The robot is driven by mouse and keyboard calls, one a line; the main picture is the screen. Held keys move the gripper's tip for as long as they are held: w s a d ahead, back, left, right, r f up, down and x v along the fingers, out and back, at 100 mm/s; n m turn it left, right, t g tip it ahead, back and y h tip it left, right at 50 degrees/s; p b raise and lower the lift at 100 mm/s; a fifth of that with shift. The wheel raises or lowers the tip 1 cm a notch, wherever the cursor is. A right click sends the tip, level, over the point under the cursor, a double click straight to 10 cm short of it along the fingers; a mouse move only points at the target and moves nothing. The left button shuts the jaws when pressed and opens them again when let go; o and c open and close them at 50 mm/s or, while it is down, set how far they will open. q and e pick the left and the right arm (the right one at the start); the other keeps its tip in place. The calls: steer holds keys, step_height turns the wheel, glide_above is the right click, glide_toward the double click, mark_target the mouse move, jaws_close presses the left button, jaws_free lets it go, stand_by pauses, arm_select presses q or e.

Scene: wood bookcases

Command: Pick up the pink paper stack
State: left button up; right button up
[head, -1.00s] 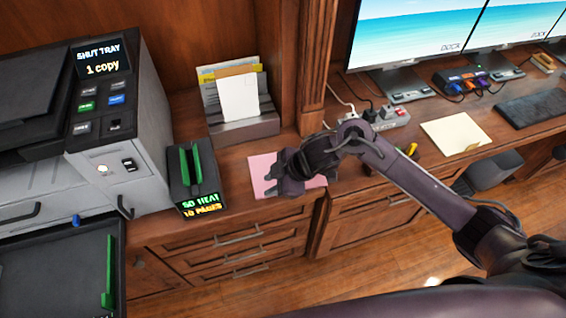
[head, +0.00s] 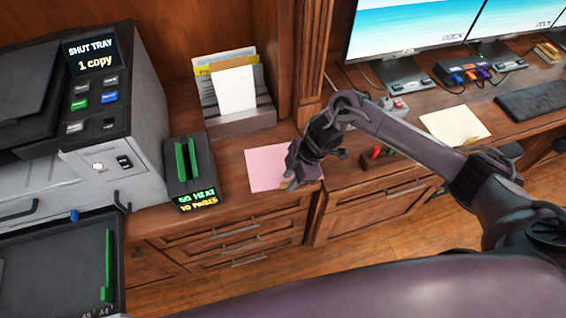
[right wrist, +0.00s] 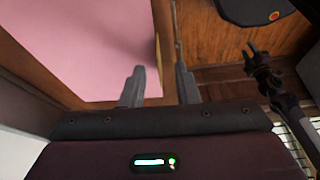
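The pink paper stack (head: 267,165) lies flat on the wood desk, right of the black feeder box. My right gripper (head: 290,182) is at the stack's right front part and hides that corner. In the right wrist view the pink stack (right wrist: 85,45) fills the upper left. There the two grey fingers of my right gripper (right wrist: 160,88) are apart, with nothing clamped between them, near the stack's edge and the desk's edge. I cannot tell their height over the paper. A dark gripper, apparently my left one (right wrist: 263,50), shows at the right with its tips apart.
A printer (head: 115,150) stands at the left, beside the black box with green guides (head: 190,180). A paper holder (head: 240,120) stands behind the stack. A wood post (head: 312,65) rises behind my right gripper. A yellow paper stack (head: 455,125) lies farther right. Drawers are below.

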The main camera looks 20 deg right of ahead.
steer(key=shift+f, duration=0.1)
steer(key=shift+c, duration=0.2)
jaws_close()
